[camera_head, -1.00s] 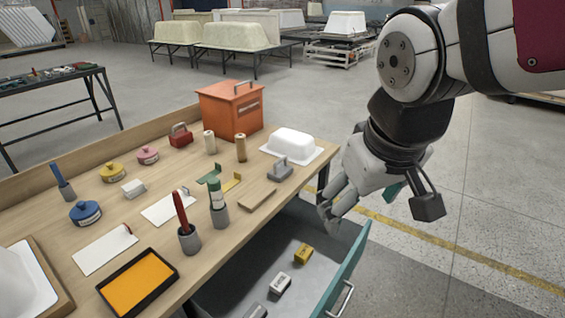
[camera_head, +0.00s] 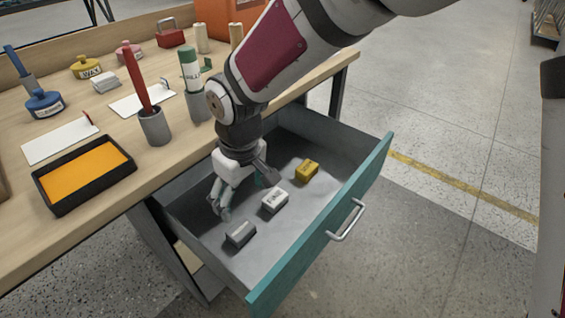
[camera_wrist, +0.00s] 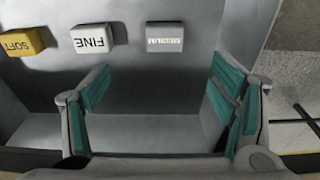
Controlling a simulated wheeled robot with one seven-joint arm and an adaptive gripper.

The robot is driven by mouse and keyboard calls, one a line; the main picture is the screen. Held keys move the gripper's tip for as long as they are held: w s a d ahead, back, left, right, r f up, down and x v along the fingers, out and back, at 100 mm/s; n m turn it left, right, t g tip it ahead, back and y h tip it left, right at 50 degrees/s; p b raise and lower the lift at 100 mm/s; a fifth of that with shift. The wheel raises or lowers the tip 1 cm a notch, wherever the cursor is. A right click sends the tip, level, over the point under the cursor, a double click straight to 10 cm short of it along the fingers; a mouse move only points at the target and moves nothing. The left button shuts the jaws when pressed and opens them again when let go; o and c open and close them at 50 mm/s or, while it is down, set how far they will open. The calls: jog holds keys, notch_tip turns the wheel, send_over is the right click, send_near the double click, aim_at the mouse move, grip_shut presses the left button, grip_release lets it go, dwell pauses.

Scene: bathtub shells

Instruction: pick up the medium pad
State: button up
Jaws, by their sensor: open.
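Three pads lie in the open drawer (camera_head: 310,221). The grey pad (camera_head: 240,234) is nearest in the head view; its label in the wrist view (camera_wrist: 164,38) is upside down and hard to read, perhaps MEDIUM. The white pad (camera_head: 274,200), marked FINE (camera_wrist: 92,40), lies in the middle. The yellow pad (camera_head: 307,171), marked SOFT (camera_wrist: 22,42), is farthest. My gripper (camera_head: 221,200) points down over the drawer's left side, open and empty. In the wrist view, the grey pad is ahead of the teal-lined fingers (camera_wrist: 162,82), apart from them.
The drawer's teal front (camera_head: 325,232) and grey walls surround the pads. Bare drawer floor lies around the pads.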

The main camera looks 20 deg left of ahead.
notch_tip(320, 180, down, 2)
jog(key=b, duration=0.3)
send_over(241, 229)
jog(key=f, duration=0.7)
jog(key=shift+d, duration=0.35)
jog(key=shift+w+a+f+b, duration=0.15)
jog(key=shift+f+b, duration=0.35)
jog(key=shift+f, duration=0.45)
jog(key=shift+s+a+f+b, duration=0.15)
jog(key=shift+f+b, duration=0.3)
jog(key=shift+f, duration=0.55)
jog(key=shift+w+a+f+b, duration=0.1)
jog(key=shift+a+f+b, duration=0.1)
jog(key=shift+f+b, duration=0.55)
jog(key=shift+f+p, duration=0.15)
jog(key=shift+p, duration=0.15)
jog(key=c, duration=1.2)
